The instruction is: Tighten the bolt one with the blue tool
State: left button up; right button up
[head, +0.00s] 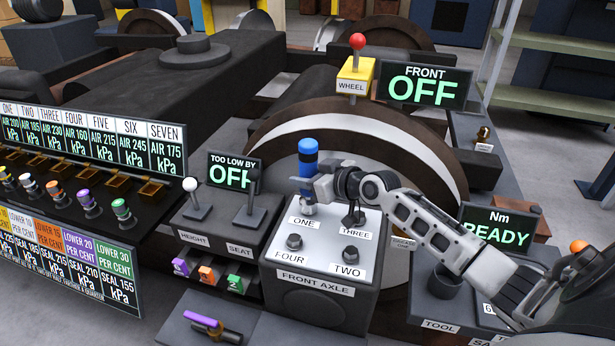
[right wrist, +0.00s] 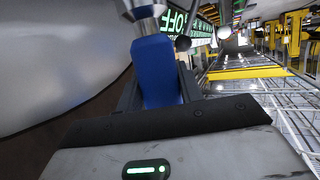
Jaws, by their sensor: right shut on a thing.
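The blue tool (head: 308,158) stands upright over the bolt position labelled ONE on the front axle box (head: 320,262). My right gripper (head: 306,188) is shut on the tool; in the right wrist view the blue handle (right wrist: 156,72) sits between the fingers. The tool's lower end is at bolt one (head: 308,208), and the gripper and tool partly hide it, so I cannot tell how it is seated. Bolt four (head: 294,242), bolt two (head: 350,255) and bolt three (head: 354,215) show on the same top. The torque display (head: 500,231) reads Nm READY. My left gripper is not in view.
The wheel lever with a red knob (head: 357,42) stands behind, beside the FRONT OFF display (head: 422,88). Height (head: 191,186) and seat (head: 250,196) levers stand left of the axle box. A purple-handled tool (head: 205,321) lies at the front. The tool holder (head: 444,283) is at right.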

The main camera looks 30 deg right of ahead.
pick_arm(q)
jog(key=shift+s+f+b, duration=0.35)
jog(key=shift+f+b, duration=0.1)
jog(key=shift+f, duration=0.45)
pick_arm(e)
jog(key=shift+f, duration=0.65)
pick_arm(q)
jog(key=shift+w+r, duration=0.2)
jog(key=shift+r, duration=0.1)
